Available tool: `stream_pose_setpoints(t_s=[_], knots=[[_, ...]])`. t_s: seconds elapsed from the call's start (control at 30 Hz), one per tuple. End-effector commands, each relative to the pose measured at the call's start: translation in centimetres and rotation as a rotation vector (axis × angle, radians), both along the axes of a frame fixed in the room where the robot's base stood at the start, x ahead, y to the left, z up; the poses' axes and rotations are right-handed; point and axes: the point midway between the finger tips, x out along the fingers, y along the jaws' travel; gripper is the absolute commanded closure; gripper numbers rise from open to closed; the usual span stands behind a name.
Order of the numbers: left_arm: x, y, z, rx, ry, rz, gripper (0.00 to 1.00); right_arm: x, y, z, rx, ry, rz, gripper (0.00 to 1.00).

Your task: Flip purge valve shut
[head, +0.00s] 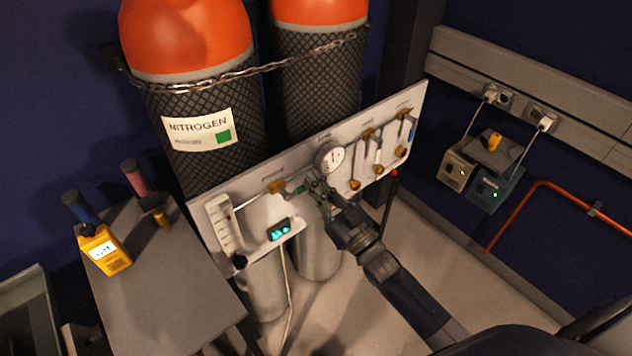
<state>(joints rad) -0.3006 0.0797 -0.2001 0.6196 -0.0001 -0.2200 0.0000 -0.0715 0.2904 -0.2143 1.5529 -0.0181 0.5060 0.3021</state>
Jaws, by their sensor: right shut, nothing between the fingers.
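A pale valve panel (257,212) stands in front of two gas cylinders. Several brass valves sit along it, and its small labels are too small to read, so I cannot tell which is the purge valve. One brass valve (277,186) is at the panel's left-centre, with a small green part just right of it. My right gripper (313,186) is shut and empty at the panel face, right of that valve and below the round gauge (330,158). It hides part of the panel; I cannot tell whether it touches anything. My left gripper is not in view.
The nitrogen cylinder (192,90) and another cylinder (318,85) are held by a chain. A grey table (165,285) at left bears a yellow handheld meter (104,250). Floor right of the panel looks clear.

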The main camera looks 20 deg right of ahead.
Motion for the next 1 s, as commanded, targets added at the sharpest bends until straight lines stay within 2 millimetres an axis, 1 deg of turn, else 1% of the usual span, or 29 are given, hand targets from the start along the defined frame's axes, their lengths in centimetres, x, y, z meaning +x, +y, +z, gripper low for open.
stream_pose_setpoints(t_s=[0.77, 1.0], knots=[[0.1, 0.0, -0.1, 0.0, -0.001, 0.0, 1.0, 0.1, -0.3, -0.7, 0.108, 0.04, -0.001, 1.0], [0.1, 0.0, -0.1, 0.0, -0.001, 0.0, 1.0, 0.1, -0.5, -1.5, 0.217, 0.081, -0.001, 1.0]])
